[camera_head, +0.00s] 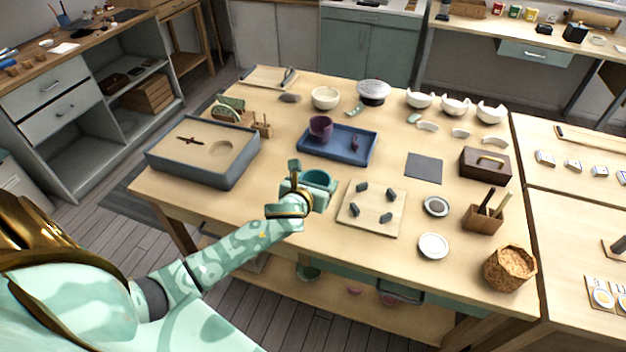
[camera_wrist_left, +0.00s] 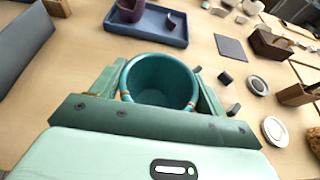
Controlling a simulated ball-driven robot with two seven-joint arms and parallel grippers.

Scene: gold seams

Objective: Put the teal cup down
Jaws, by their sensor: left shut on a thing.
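The teal cup (camera_head: 319,177) is upright between the fingers of my left gripper (camera_head: 313,186), over the near middle of the table. In the left wrist view the cup (camera_wrist_left: 160,85) shows its open, empty-looking mouth, with a finger on each side. My left gripper is shut on it. The cup's base is hidden by the gripper, so I cannot tell whether it touches the tabletop. My right gripper is not in view.
A wooden board (camera_head: 364,221) with several dark pegs lies just right of the cup. Behind it is a blue tray (camera_head: 362,151) with a purple cup (camera_head: 320,128). A grey sand box (camera_head: 202,172) stands left. Bare tabletop (camera_head: 285,155) lies between box and tray.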

